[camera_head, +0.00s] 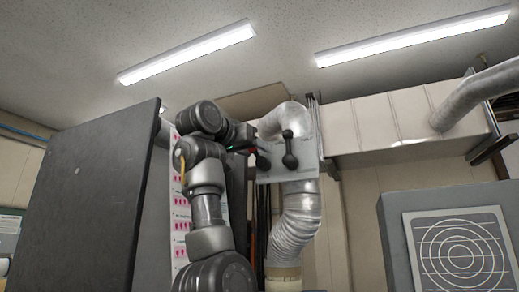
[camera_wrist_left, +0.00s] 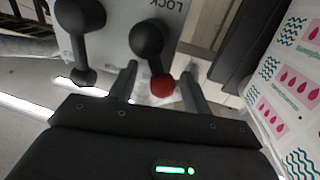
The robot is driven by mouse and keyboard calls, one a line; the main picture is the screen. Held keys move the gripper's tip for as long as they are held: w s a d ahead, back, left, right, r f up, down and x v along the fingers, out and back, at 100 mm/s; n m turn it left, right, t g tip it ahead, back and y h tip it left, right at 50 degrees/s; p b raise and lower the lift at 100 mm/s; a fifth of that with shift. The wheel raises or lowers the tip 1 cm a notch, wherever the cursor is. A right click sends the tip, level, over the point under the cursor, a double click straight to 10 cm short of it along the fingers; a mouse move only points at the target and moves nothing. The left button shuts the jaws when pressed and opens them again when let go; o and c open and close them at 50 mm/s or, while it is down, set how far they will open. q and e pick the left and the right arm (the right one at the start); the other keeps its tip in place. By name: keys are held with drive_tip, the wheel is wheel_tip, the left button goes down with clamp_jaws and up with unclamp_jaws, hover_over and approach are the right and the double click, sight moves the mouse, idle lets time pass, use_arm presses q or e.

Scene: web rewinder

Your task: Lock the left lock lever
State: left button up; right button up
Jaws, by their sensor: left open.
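A pale lock plate (camera_head: 305,160) carries two dark levers in the head view. The right lever (camera_head: 289,150) stands clear of my gripper. The left lever (camera_head: 263,161) is partly hidden beside my left gripper (camera_head: 247,149). In the left wrist view, the left lever (camera_wrist_left: 147,40) has a red tip (camera_wrist_left: 162,85). The red tip lies between the two fingertips of my left gripper (camera_wrist_left: 158,86), which is open around it. Contact with the fingers cannot be told. The other lever (camera_wrist_left: 80,30) is outside the fingers, at left. The plate's printed word LOCK shows at the top.
A silver duct (camera_head: 298,225) runs down behind and below the plate. A large dark panel (camera_head: 95,200) stands left of my left arm. A label strip (camera_head: 180,205) is close behind the arm. A grey box with a circle-patterned plate (camera_head: 460,250) stands at lower right.

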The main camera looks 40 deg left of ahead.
use_arm(q)
drive_tip(key=shift+s+a+r, duration=0.1)
drive_tip(key=shift+s+r, duration=0.05)
drive_tip(key=shift+s, duration=0.5)
drive_tip(key=shift+c, duration=0.2)
drive_tip(key=shift+s, duration=0.2)
drive_tip(key=shift+c, duration=2.4)
drive_tip(key=shift+w, duration=0.1)
drive_tip(key=c, duration=0.5)
use_arm(e)
drive_tip(key=shift+s, duration=0.45)
